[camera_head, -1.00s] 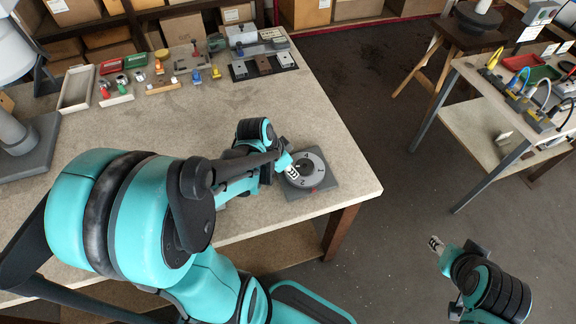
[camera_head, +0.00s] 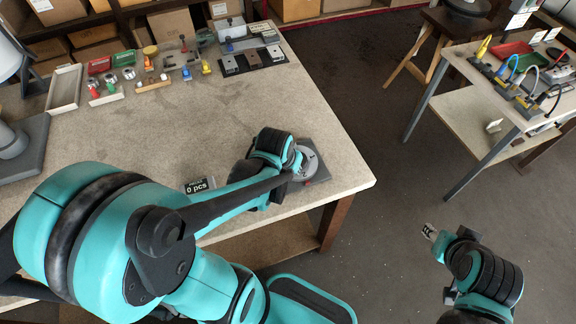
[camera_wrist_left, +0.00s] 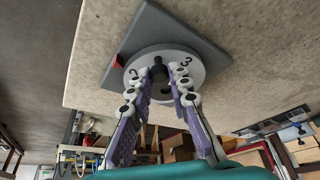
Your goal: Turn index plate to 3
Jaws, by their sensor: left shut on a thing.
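The index plate is a round light grey disc (camera_wrist_left: 163,55) on a dark grey square base (camera_wrist_left: 190,25) at the table's front right corner. It also shows in the head view (camera_head: 312,160), partly covered by my arm. In the left wrist view a 2 and a 3 are readable on the disc. The 2 is the figure nearer the red mark (camera_wrist_left: 118,61) on the base. My left gripper (camera_wrist_left: 158,82) is shut on the dark centre knob (camera_wrist_left: 158,70); its fingertips hide part of the disc. My right gripper (camera_head: 429,231) hangs empty over the floor; its finger gap is unclear.
A small black "0 pcs" display (camera_head: 200,186) is on the table beside my left arm. A tray (camera_head: 65,88) and several small parts stand at the back. The middle of the table (camera_head: 150,130) is clear. A second table (camera_head: 480,85) stands at the right.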

